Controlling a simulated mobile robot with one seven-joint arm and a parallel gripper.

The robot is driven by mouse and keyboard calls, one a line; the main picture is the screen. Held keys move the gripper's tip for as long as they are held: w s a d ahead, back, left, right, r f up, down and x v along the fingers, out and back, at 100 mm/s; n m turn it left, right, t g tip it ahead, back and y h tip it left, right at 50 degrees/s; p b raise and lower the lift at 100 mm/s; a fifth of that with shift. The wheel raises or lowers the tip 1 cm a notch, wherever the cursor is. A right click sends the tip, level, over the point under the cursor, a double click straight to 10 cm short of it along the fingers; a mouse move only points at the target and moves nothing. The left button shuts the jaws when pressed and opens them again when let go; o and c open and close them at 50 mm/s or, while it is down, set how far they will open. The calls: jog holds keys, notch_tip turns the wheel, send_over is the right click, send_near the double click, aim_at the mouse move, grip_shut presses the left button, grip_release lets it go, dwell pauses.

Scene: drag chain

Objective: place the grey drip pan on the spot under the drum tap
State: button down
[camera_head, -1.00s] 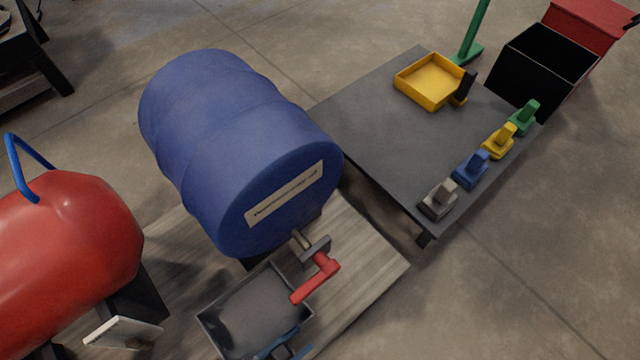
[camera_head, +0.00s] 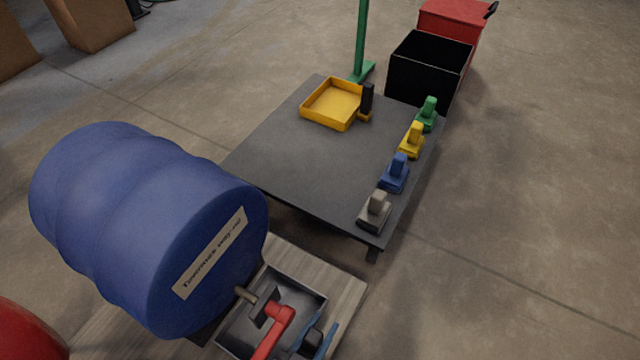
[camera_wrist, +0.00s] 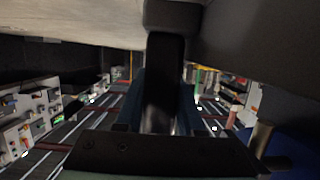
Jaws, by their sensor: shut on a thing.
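The grey drip pan (camera_head: 302,285) is at the bottom of the head view, in front of the blue drum (camera_head: 140,230). The drum's tap, with a red lever (camera_head: 277,322), overlaps the pan in the picture. My gripper (camera_head: 318,343) is at the pan's lower right side, partly cut off by the frame edge. In the wrist view its blue fingers (camera_wrist: 162,100) are shut around the pan's dark handle (camera_wrist: 164,75). The spot under the tap is hidden by the pan. I cannot tell whether the pan touches the wooden surface (camera_head: 345,290).
A low dark table (camera_head: 285,165) stands behind, with a yellow tray (camera_head: 333,103) and several coloured blocks along its right edge. A black bin (camera_head: 430,68) and a red box (camera_head: 455,14) stand beyond. A red tank (camera_head: 25,335) is at lower left. The floor at right is clear.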

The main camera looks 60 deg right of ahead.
notch_tip(320, 180, down, 3)
jog(key=shift+r+b, duration=0.1)
jog(key=shift+b, duration=0.75)
jog(key=c, duration=0.5)
grip_release()
jog(key=shift+a, duration=0.1)
jog(key=p+v, duration=0.4)
jog(key=v, duration=0.8)
